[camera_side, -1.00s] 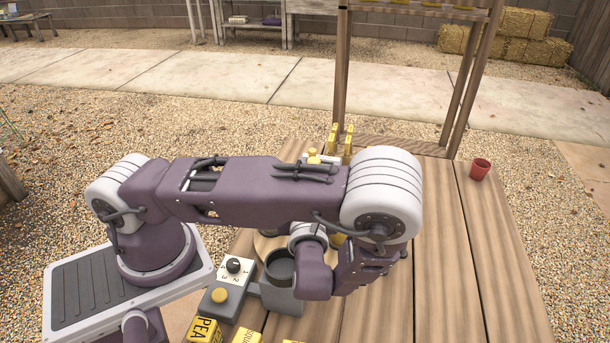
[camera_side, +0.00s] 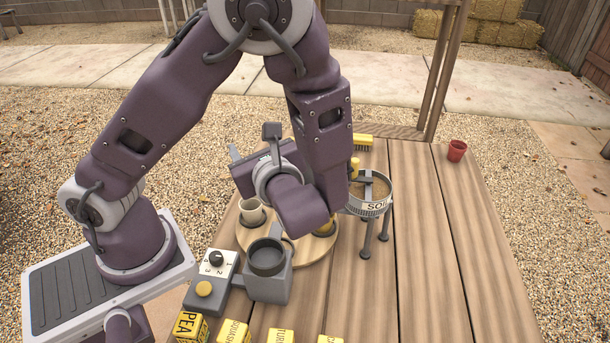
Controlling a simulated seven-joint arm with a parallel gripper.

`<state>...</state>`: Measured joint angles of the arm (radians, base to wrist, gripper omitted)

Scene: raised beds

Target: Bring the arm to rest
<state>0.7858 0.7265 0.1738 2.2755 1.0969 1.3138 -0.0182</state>
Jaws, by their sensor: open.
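My arm (camera_side: 165,100) is raised, with its elbow at the top edge and its forearm (camera_side: 318,125) hanging down over the wooden table. My gripper (camera_side: 253,145) is above the table behind the wrist, turned away from the camera. Two dark finger-like parts stand apart there, and I see nothing held between them. The wrist hides part of the round wooden board below it.
The right side is mostly clear.

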